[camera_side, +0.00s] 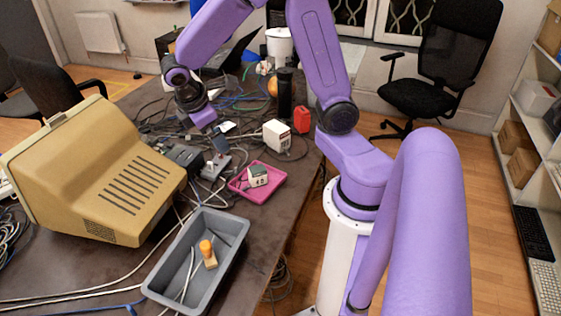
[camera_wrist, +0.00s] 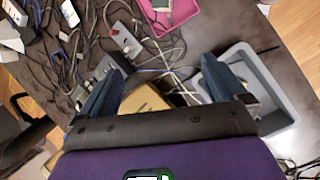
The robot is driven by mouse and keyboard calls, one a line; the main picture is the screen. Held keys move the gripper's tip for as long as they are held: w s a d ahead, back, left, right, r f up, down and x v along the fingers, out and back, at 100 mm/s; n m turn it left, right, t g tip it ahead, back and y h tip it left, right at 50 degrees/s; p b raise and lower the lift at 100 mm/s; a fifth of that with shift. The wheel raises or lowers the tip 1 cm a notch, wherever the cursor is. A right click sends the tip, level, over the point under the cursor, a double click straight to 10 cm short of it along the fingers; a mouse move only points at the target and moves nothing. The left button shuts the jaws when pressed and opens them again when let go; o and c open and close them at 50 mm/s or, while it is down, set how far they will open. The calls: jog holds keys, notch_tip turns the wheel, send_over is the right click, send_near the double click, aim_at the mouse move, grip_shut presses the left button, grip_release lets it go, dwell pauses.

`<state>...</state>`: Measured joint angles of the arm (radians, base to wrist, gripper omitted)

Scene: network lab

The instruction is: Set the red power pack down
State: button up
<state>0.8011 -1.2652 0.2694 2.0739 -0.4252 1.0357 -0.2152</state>
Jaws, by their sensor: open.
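The red power pack (camera_side: 302,119) appears to be the small red block standing on the table near its right edge, beside a black cylinder. It is apart from my gripper, and I do not see it in the wrist view. My gripper (camera_side: 216,137) hangs over the middle of the cluttered table, left of the red block. In the wrist view, my gripper (camera_wrist: 162,66) has its two blue fingers spread wide with nothing held between them. Cables and a power strip show beyond the fingers.
A pink tray (camera_side: 240,188) holds a small green-and-white box (camera_side: 258,176). A grey bin (camera_side: 160,284) holds an orange-topped piece. A beige monitor (camera_side: 130,178) stands at left. A white box (camera_side: 276,135) and black cylinder (camera_side: 285,95) stand near the red block. Cables cover much of the table.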

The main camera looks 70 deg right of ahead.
jog(key=s+a+r+n+y, duration=0.1)
jog(key=s+a, duration=0.3)
jog(key=s, duration=0.6)
jog(key=s+a+r+y, duration=0.1)
jog(key=s+a+y, duration=0.3)
jog(key=s, duration=0.7)
jog(key=shift+a+r+n, duration=0.4)
